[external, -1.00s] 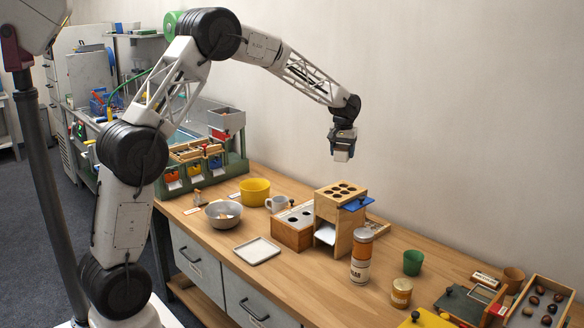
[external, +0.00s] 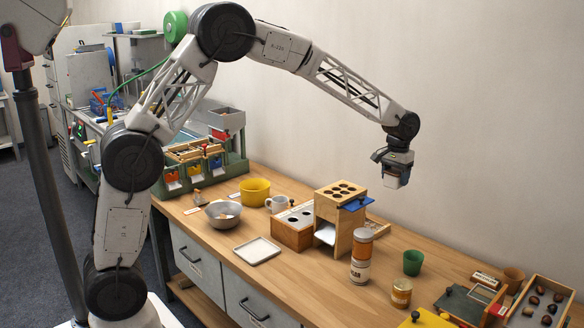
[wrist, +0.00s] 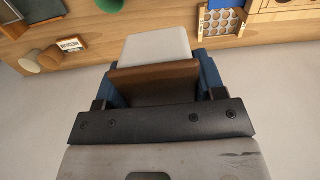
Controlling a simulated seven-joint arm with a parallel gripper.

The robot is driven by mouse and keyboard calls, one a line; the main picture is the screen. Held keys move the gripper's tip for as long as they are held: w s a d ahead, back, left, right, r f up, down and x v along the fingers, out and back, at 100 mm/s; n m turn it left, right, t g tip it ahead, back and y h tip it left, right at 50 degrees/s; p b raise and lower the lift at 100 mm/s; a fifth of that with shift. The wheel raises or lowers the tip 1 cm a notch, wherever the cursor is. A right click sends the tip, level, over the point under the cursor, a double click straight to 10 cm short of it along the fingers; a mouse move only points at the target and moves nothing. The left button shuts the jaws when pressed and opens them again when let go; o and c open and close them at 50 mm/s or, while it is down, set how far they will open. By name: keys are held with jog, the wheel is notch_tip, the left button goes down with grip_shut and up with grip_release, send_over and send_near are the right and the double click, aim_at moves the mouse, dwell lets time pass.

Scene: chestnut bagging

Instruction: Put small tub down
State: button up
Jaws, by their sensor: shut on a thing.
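My gripper (external: 394,172) hangs in the air at the right, high above the bench and clear of everything on it. It is shut on the small tub, which shows as a pale block (wrist: 157,46) with a brown edge between the blue fingers in the wrist view. The tub's pale lower part (external: 391,182) also shows under the fingers in the external view. The fingers hide most of its shape, and I cannot tell what is inside it.
The wooden bench (external: 300,282) carries a tall holed wooden stand (external: 340,215), an orange-and-white jar (external: 361,258), a green cup (external: 412,262), a small jar (external: 401,293) and a chestnut tray (external: 572,301). A flat white dish (external: 257,251) lies at the front. Bare wood surrounds it.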

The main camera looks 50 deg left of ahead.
jog(key=shift+s+d, duration=0.3)
jog(key=shift+d, duration=0.55)
send_over(388, 260)
notch_tip(388, 260, down, 17)
jog(key=shift+f, duration=0.5)
jog(key=shift+f, duration=0.1)
jog(key=shift+f, duration=3.05)
jog(key=shift+f, duration=1.85)
jog(key=shift+f, duration=0.15)
